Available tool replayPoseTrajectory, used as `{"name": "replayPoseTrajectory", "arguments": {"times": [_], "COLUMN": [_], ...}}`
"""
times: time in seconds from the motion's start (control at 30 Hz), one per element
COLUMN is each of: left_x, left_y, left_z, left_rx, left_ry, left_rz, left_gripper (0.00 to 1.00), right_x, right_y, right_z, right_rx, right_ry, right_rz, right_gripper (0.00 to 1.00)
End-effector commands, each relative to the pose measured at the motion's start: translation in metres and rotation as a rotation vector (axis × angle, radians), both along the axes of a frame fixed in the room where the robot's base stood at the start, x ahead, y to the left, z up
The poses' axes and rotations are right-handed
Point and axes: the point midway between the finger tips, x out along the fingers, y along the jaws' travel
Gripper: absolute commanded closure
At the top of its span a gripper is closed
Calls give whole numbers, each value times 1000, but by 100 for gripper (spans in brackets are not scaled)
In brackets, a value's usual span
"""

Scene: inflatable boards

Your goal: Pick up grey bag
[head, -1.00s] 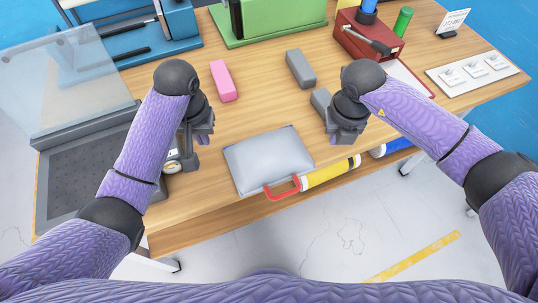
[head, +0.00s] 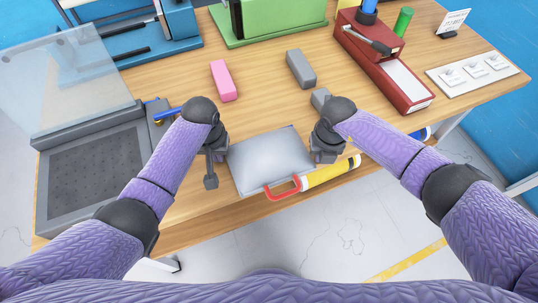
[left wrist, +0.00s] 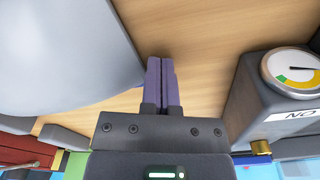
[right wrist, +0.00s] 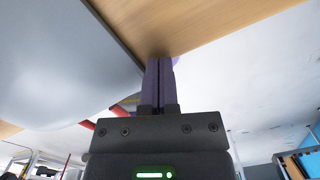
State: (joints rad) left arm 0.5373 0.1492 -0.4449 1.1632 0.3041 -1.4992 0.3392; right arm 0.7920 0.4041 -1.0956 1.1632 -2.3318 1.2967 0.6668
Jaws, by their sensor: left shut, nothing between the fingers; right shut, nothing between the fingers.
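The grey bag (head: 268,165) lies flat and puffed at the table's front edge. A red handle (head: 282,188) shows at its front side. My left gripper (head: 211,182) is shut and empty, just off the bag's left side. In the left wrist view the bag (left wrist: 60,60) is beside the closed fingers (left wrist: 161,62), with bare wood between them. My right gripper (head: 324,156) is shut and empty at the bag's right side. In the right wrist view the bag (right wrist: 65,65) is left of the closed fingers (right wrist: 158,62); I cannot tell if they touch it.
A pink block (head: 223,80) and grey block (head: 300,68) lie behind. A gauge box (left wrist: 270,95) is near my left gripper. A red box (head: 385,65) stands right; a dark tray (head: 95,170) left.

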Motion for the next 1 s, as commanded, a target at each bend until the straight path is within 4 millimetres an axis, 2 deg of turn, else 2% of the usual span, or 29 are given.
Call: {"name": "replayPoseTrajectory", "arguments": {"times": [0.07,0.37,0.7,1.0], "left_x": [0,0,2,2], "left_y": [-6,-7,-8,-9], "left_z": [0,6,59,56], "left_rx": [-2,-5,-8,-11], "left_ry": [0,-2,-16,-15], "left_rz": [-1,-2,-5,-6], "left_gripper": [100,100,100,100], "right_x": [0,0,2,2], "right_y": [6,8,9,10], "right_z": [0,6,60,57], "right_rx": [2,6,10,13], "right_ry": [0,-2,-17,-17], "right_rz": [2,2,5,5], "right_gripper": [100,100,100,100]}}
